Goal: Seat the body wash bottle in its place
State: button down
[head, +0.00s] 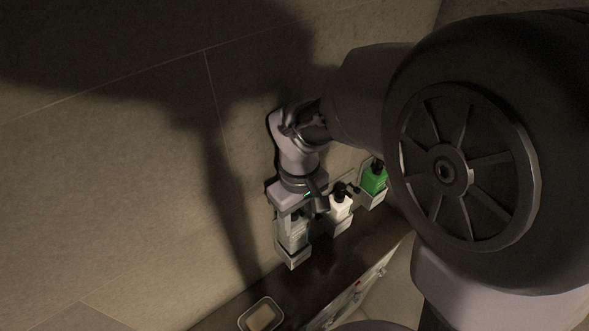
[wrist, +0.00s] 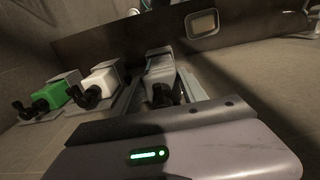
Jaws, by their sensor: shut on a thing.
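A pale grey bottle with a black pump (wrist: 160,70), which I take to be the body wash, stands between the fingers of my gripper (wrist: 158,88). In the head view my gripper (head: 293,228) points down along the wall and is shut on this bottle. The bottle is mostly hidden there by the fingers. A pale holder (head: 294,260) on the wall is right at the bottle's lower end. The bottle looks upright and in line with it. I cannot tell whether its base rests fully in the holder.
A white bottle (head: 340,208) and a green bottle (head: 374,181), both with black pumps, sit in holders close to the right of my gripper. A soap dish (head: 261,316) lies on the dark counter (head: 335,264) below. The wall to the left is bare.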

aim_at(298, 232)
jog(key=shift+f+b, duration=2.4)
jog(key=shift+f, duration=1)
jog(key=c, duration=0.6)
grip_release()
jog(key=shift+o, duration=0.2)
jog(key=shift+r, duration=0.15)
notch_tip(298, 232, up, 17)
jog(key=shift+r+p, duration=0.1)
jog(key=shift+p, duration=0.85)
